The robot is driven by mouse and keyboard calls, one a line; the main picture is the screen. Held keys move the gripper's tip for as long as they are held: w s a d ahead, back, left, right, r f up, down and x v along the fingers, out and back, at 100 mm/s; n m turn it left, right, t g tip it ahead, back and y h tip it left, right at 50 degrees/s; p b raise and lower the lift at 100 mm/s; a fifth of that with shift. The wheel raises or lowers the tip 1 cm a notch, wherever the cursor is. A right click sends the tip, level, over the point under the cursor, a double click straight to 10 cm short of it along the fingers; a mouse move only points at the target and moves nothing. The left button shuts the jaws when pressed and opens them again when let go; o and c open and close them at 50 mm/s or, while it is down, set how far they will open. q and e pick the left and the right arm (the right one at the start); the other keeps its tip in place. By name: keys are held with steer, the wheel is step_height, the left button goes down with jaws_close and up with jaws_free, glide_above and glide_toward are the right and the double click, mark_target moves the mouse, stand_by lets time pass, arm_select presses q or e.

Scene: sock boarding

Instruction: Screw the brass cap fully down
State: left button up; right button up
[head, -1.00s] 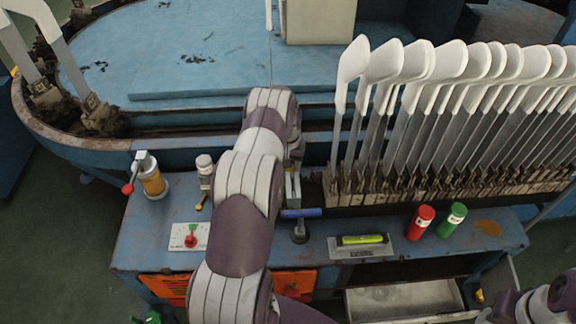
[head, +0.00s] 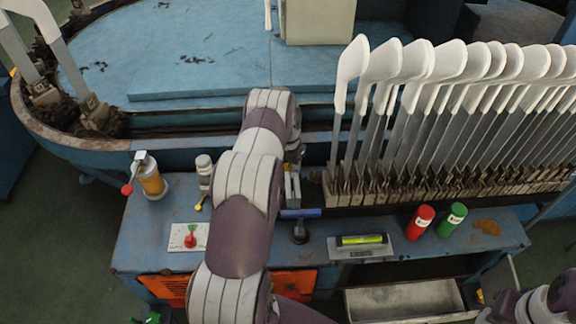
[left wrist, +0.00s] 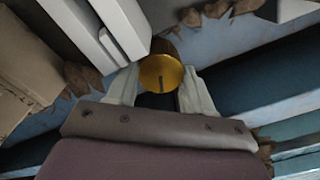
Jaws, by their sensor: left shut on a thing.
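The brass cap (left wrist: 161,74) is a round, gold-coloured disc with a short dark slot in its face, in the middle of the left wrist view. The pale fingers of my left gripper (left wrist: 161,88) stand on both sides of it, shut on it. How far down the cap sits on its thread cannot be told. In the head view my left arm reaches over the bench, and its links hide the cap. My right arm shows only at the bottom right corner; its gripper is out of the picture.
A long row of white-topped sock boards (head: 440,90) stands at the right. On the blue bench (head: 150,225) are an amber jar (head: 152,182), a dial plate (head: 183,236), a blue-handled tool (head: 300,213), a level (head: 360,241), a red canister (head: 420,220) and a green canister (head: 452,220).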

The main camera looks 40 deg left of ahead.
arm_select(q)
steer(key=o, duration=1)
steer(key=shift+o, duration=0.2)
steer(key=shift+f, duration=0.1)
steer(key=shift+s, duration=0.1)
